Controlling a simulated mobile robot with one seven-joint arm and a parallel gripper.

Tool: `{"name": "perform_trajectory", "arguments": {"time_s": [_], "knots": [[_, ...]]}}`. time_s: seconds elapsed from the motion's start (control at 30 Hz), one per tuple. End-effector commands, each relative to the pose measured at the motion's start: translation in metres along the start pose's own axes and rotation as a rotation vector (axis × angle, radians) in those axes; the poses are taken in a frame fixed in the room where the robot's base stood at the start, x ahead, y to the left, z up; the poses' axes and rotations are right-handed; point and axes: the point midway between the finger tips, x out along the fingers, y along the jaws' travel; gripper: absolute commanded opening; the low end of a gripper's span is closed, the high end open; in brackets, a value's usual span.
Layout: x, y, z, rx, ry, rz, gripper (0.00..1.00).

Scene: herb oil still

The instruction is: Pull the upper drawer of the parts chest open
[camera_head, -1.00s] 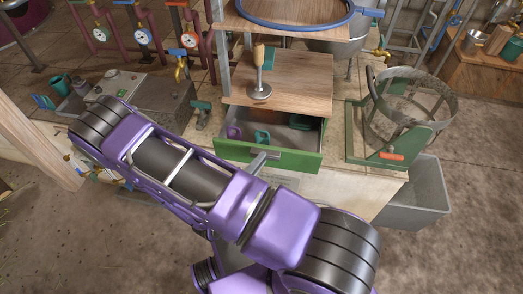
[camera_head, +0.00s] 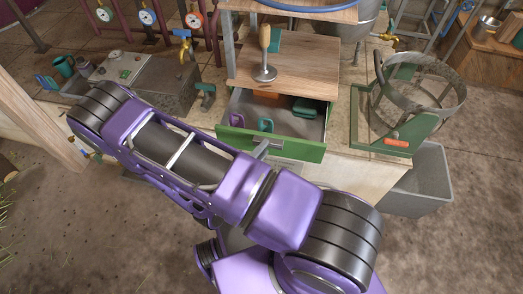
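The upper drawer of the parts chest has a green front (camera_head: 288,149) and stands open toward me. Its grey inside holds a purple piece (camera_head: 237,120), a teal piece (camera_head: 265,125), a dark green piece (camera_head: 306,107) and an orange piece (camera_head: 266,96) at the back. A grey handle (camera_head: 263,148) sticks out from the front, partly hidden by my purple arm. My gripper is hidden behind my arm, so its hold on the handle cannot be seen. The chest's wooden top (camera_head: 305,75) is above the drawer.
A wood-handled tool (camera_head: 265,66) stands on the chest top. A green stand with a round metal hoop (camera_head: 405,135) is at the right, above a grey bin (camera_head: 425,182). A metal box (camera_head: 150,80) with valves is at the left. Bare floor lies at the right.

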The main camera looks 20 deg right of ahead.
Motion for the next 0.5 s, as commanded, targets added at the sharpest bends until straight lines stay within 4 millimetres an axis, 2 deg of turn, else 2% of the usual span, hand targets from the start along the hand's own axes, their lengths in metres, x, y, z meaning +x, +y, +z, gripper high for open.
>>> {"name": "perform_trajectory", "arguments": {"time_s": [0.17, 0.27, 0.37, 0.5], "knots": [[-0.002, -0.002, 0.000, 0.001, -0.001, -0.003, 0.48], [-0.012, -0.002, 0.001, 0.002, -0.002, -0.003, 0.48], [-0.029, -0.002, 0.001, 0.002, -0.003, -0.002, 0.48], [-0.063, -0.001, 0.001, 0.003, -0.005, -0.001, 0.48]]}}
